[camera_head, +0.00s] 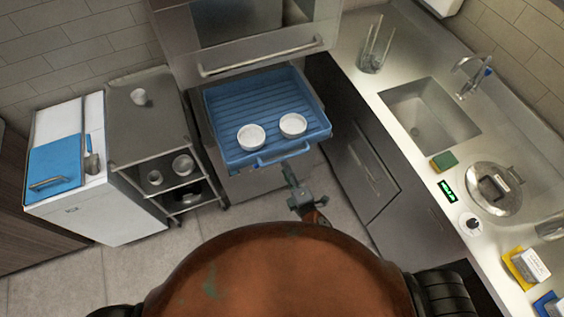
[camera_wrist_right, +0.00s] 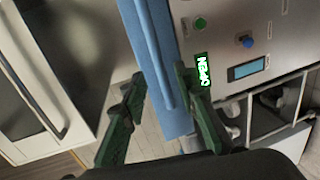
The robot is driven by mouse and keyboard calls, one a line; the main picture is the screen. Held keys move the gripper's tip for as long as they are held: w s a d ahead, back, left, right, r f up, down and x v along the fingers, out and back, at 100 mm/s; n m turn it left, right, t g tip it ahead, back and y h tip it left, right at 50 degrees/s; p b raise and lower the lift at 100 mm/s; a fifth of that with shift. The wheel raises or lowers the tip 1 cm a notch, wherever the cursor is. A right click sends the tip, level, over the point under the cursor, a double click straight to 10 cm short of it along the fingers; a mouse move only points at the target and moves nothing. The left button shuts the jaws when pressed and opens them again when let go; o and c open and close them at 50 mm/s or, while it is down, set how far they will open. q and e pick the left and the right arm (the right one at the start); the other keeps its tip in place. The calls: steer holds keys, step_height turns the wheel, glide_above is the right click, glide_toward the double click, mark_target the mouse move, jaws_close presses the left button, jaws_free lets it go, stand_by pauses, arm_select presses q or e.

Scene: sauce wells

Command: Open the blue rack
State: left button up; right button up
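The blue rack (camera_head: 232,103) is slid out from the oven-like unit in the head view, with two white bowls (camera_head: 251,136) on it. Its front handle (camera_head: 283,153) faces me. In the right wrist view, the rack's blue front (camera_wrist_right: 155,50) runs down between the fingers and beyond them. My right gripper (camera_head: 297,180) is just in front of the rack's handle in the head view. In the right wrist view its two green fingers (camera_wrist_right: 158,100) stand apart. I cannot tell whether either finger touches the rack. My left gripper is in neither view.
A steel trolley (camera_head: 150,130) and a white cabinet with a blue lid (camera_head: 55,165) stand left of the rack. The counter with a sink (camera_head: 430,115) is at the right. The unit's steel front door handle (camera_head: 262,57) is above the rack. Floor is free at the lower left.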

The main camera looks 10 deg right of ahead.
steer(key=v, duration=0.5)
steer(key=shift+s, duration=0.3)
steer(key=s+d+f+m+g+h, duration=0.1)
steer(key=s+d+f+m+g, duration=0.2)
steer(key=f, duration=0.9)
steer(key=s+d+f+m+g+h+b, duration=0.1)
steer(key=s+d+f+m, duration=0.3)
steer(key=f, duration=0.7)
steer(key=s+d+f+m+g+h, duration=0.1)
steer(key=s+d+f+m+g, duration=0.2)
steer(key=f, duration=0.9)
steer(key=s+d+f+m+g, duration=0.2)
steer(key=s+d+f, duration=0.3)
steer(key=s, duration=0.5)
steer(key=s+d+f+m+g+h+b, duration=0.1)
steer(key=s+d+f+m, duration=0.3)
steer(key=s+f, duration=0.5)
steer(key=s+d+f+m+g, duration=0.3)
steer(key=s+d+f, duration=0.3)
steer(key=s, duration=0.7)
steer(key=shift+f+m+g, duration=0.4)
steer(key=shift+f+g, duration=0.1)
steer(key=shift+w, duration=0.1)
